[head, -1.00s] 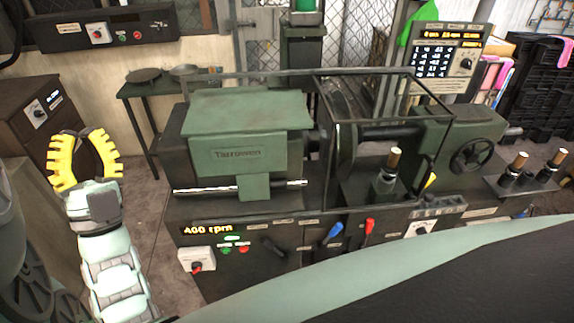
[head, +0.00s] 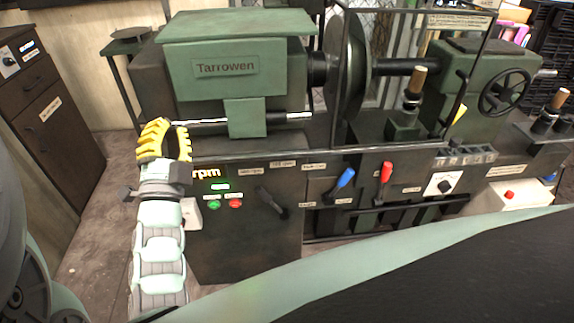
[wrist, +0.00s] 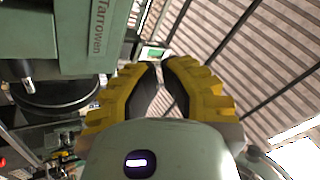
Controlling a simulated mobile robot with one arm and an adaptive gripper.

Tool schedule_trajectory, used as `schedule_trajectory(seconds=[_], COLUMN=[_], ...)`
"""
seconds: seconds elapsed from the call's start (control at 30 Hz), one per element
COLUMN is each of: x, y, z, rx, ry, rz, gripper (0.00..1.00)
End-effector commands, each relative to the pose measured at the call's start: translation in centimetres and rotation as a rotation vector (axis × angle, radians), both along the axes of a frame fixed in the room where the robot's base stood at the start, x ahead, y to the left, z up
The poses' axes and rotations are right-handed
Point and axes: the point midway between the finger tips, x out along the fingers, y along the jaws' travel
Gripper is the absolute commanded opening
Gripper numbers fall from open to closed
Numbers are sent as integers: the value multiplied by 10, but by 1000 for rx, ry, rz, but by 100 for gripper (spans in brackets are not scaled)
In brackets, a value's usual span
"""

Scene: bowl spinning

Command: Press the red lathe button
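The red lathe button (head: 235,204) is a small round button on the lathe's dark front panel, right of a green button (head: 214,204) and below the rpm display (head: 206,173). My gripper (head: 171,124) has yellow ribbed fingers. It is left of the buttons and higher in the picture, pointing up and apart from the red button. In the wrist view my gripper's fingertips (wrist: 161,65) come together with nothing between them. My wrist hides part of the display and a white switch box (head: 191,214). I cannot make out the red button in the wrist view.
The green Tarrowen lathe housing (head: 240,65) stands close to the right of my gripper. A blue lever (head: 345,178), a red lever (head: 385,172) and a black lever (head: 270,200) stick out of the front. Another red button (head: 509,195) sits on a white box at right.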

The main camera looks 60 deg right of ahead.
Motion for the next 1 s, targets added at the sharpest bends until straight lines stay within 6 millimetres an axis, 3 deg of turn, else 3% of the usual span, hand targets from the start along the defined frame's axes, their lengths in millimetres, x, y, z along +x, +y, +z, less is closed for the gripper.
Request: schedule_trajectory(seconds=[0.03, 0.5, 1.0], x=[-3, -15, -28], y=[-7, -41, -61], z=[-32, -188, -351], rx=[28, 286, 556], ry=[2, -6, -52], rz=[-3, 46, 119], gripper=[0, 0, 0])
